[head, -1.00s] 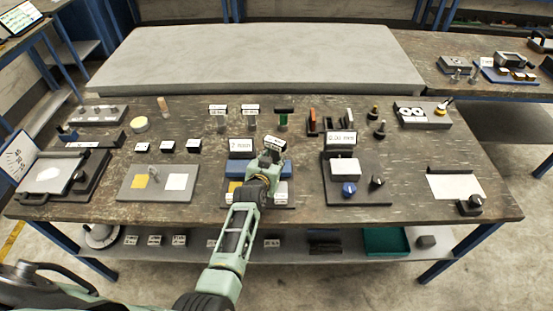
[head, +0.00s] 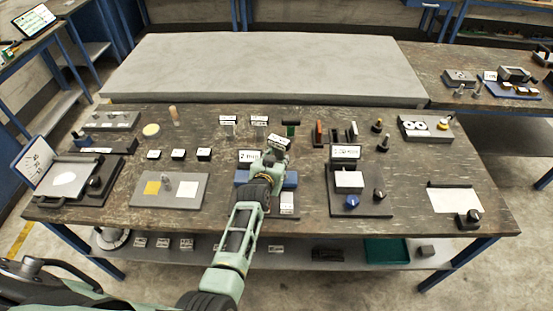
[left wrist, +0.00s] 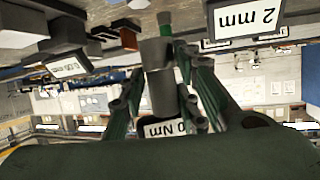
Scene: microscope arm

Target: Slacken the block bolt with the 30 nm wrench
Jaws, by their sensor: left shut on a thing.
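My left gripper (head: 272,158) is shut on a grey cylindrical tool, a wrench (left wrist: 158,78), with a white tag (left wrist: 176,128). The tag's visible part reads "0 Nm"; its first digit is hidden. In the head view the tag (head: 278,141) shows just beyond the fingers. The gripper is over the far side of a fixture with a blue block (head: 291,179) and a "2 mm" sign (head: 249,156). My arm covers much of this fixture. I cannot make out a bolt on the block. My right gripper is not in view.
Two grey-handled tools with white tags (head: 228,120) (head: 259,119) and a green-handled one (head: 291,127) stand just behind the gripper. A fixture with a blue knob (head: 351,202) and a display sign (head: 345,152) stands to the right. A grey plate (head: 196,195) lies left.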

